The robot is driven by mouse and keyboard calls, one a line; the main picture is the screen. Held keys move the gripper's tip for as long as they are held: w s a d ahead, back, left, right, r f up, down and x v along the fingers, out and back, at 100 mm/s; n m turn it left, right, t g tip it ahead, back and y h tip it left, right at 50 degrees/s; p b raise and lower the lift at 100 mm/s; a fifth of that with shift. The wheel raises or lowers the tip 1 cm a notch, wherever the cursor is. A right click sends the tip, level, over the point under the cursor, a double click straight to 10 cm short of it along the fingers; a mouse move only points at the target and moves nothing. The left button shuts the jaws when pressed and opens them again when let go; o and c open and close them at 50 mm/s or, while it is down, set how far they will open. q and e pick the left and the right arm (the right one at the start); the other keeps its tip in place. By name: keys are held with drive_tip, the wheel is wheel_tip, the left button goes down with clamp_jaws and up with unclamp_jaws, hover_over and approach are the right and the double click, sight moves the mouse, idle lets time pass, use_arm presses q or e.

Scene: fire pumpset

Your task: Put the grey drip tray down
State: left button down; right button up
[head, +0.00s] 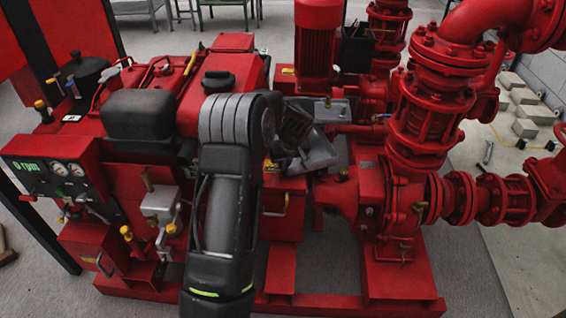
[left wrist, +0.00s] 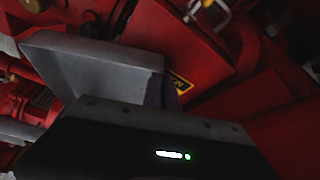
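The grey drip tray (head: 318,154) shows in the head view just right of my left wrist, tilted, among the red pump parts. My left gripper (head: 291,135) is at the tray's left side, and its dark body hides part of it. In the left wrist view the tray (left wrist: 95,65) lies right against the dark gripper body, and the gripper looks shut on it. The fingertips are mostly hidden. I cannot tell whether the tray touches the red parts below it. My right gripper is not in view.
The red engine (head: 140,112) stands left of my arm, with a gauge panel (head: 60,170). A red motor (head: 318,45) stands behind the tray, and red pump pipes (head: 430,100) rise to the right. A red base frame (head: 400,285) runs below.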

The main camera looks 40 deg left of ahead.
use_arm(q)
drive_tip(key=shift+r, duration=0.1)
drive_tip(key=c, duration=1.7)
unclamp_jaws()
drive_tip(key=shift+r, duration=0.1)
drive_tip(key=p+v, duration=0.2)
drive_tip(key=v, duration=0.9)
drive_tip(key=shift+s+d+r, duration=0.15)
drive_tip(key=shift+r, duration=0.2)
